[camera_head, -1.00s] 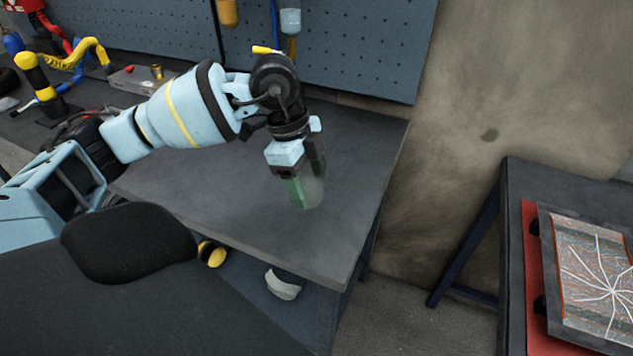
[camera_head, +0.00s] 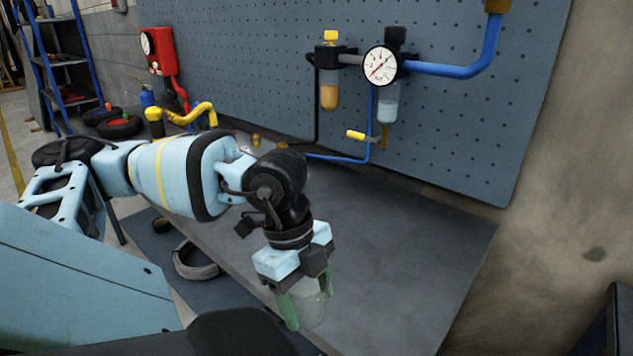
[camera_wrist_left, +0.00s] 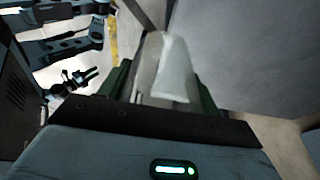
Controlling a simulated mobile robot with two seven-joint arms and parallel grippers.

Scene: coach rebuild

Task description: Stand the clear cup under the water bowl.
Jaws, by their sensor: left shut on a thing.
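My left gripper (camera_head: 308,296) has green-lined fingers and is shut on the clear cup (camera_head: 310,304), holding it above the front part of the dark bench. The cup is see-through and faint, and it also shows as a pale shape between the fingers in the left wrist view (camera_wrist_left: 175,75). The water bowl (camera_head: 387,103) is the clear bowl with bluish liquid below the round gauge on the pegboard, with a brass drain (camera_head: 384,136) under it. The held cup is in front of the bowl and well below it in the head view. My right gripper is not seen.
An amber-filled bowl (camera_head: 329,96) hangs left of the water bowl. A yellow-handled valve (camera_head: 356,134) and a blue hose (camera_head: 368,122) are close beside the drain. The bench top (camera_head: 400,240) below the bowls is clear. Small brass fittings (camera_head: 256,140) lie at its back left.

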